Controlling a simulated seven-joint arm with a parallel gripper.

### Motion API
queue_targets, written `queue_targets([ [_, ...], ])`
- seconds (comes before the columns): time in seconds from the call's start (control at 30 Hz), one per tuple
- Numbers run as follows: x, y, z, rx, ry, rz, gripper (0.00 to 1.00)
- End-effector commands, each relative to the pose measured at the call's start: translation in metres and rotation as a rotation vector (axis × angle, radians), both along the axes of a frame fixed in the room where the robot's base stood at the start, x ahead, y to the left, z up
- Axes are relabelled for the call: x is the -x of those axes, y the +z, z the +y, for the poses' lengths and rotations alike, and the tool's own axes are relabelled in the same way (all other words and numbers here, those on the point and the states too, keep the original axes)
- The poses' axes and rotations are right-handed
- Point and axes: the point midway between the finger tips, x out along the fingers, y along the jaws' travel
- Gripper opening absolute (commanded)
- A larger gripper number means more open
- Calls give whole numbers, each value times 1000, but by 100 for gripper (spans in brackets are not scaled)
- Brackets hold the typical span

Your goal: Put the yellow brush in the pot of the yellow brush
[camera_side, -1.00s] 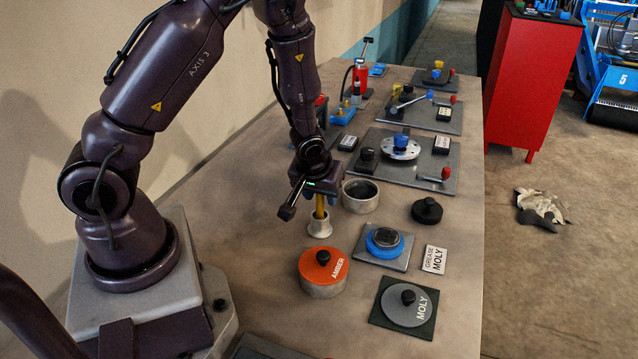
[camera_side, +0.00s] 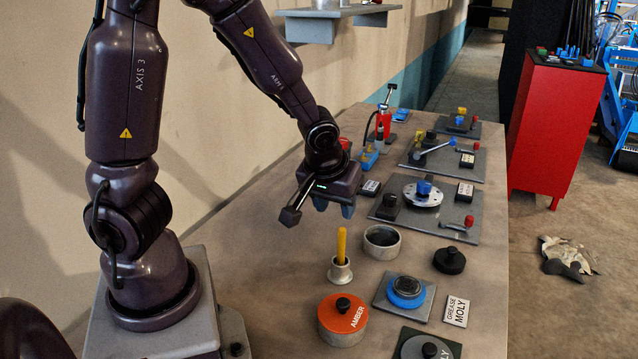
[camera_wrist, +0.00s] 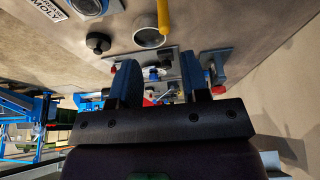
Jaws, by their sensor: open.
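The yellow brush (camera_side: 341,243) stands upright in a small pale pot (camera_side: 341,272) with a flared foot. Only its yellow handle shows above the rim; its lower end is hidden inside. My gripper (camera_side: 334,208) is open and empty, above and behind the brush and clear of the handle. In the wrist view the yellow handle (camera_wrist: 164,16) shows at the top edge, beyond the open fingers (camera_wrist: 160,80), with nothing between them.
An open grey round container (camera_side: 382,242) is right of the brush. An orange AMBER-lidded pot (camera_side: 342,316) stands in front. A black knobbed lid (camera_side: 449,261), a blue-ringed tin (camera_side: 406,292) and a grey MOLY lid (camera_side: 425,348) lie to the right. Fixture plates (camera_side: 438,214) fill the back.

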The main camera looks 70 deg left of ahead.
Motion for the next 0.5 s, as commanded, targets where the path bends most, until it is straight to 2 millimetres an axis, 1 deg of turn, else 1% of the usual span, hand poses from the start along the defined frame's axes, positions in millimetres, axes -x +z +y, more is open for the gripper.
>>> queue_targets([
  [0.07, 5, 14, -10, 47, -47, -5, 42],
  [0.17, 15, 43, -27, 105, -160, -19, 42],
  [0.3, 41, 92, -50, 126, -371, -62, 42],
  [0.4, 63, 122, -62, 89, -516, -90, 42],
  [0.5, 84, 142, -72, 30, -631, -107, 42],
])
